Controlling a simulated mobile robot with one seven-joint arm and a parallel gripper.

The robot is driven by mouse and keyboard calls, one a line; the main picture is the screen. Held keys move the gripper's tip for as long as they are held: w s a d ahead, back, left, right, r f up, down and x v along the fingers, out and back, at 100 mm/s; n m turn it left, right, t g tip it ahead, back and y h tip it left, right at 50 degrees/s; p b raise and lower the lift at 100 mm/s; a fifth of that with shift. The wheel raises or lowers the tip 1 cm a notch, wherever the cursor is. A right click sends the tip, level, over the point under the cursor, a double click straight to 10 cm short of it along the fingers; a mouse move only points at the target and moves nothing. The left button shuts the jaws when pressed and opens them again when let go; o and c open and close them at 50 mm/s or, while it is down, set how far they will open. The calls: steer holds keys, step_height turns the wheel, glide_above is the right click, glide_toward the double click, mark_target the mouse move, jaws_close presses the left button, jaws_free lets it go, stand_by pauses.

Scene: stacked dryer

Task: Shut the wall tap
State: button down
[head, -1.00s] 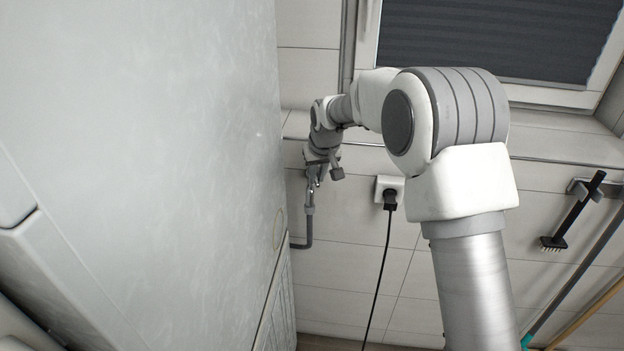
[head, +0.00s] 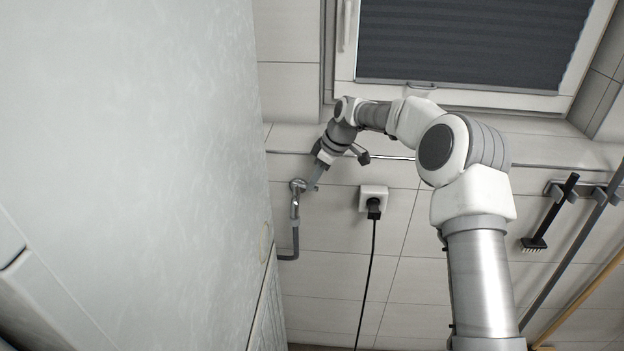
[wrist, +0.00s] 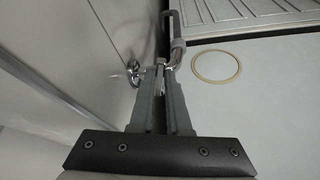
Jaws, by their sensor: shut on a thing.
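The wall tap (head: 296,188) is a small chrome fitting on the tiled wall, just right of the big pale appliance side. A grey hose (head: 295,240) runs down from it and bends left. My gripper (head: 311,186) comes in from the upper right, tilted, with its fingertips at the tap. In the wrist view, the two grey fingers of my gripper (wrist: 161,72) are close together on the small metal tap handle (wrist: 161,63). The round wall flange of the tap (wrist: 133,72) is left of the fingertips, and the hose end (wrist: 177,48) is beyond them. The fingers hide part of the handle.
The appliance side (head: 130,150) stands close on the left of the tap. A socket with a plug (head: 373,200) and hanging black cord is to the right. A brush (head: 551,212) hangs farther right. A window with a dark blind (head: 470,40) is above.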

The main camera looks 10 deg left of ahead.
steer(key=shift+w+d+n+p, duration=0.1)
steer(key=shift+w+n+p, duration=0.25)
steer(key=shift+n, duration=0.25)
steer(key=shift+g, duration=0.3)
steer(key=c, duration=0.9)
jaws_free()
steer(key=shift+r, duration=0.1)
steer(key=shift+b+v, duration=0.45)
steer(key=shift+v, duration=8.2)
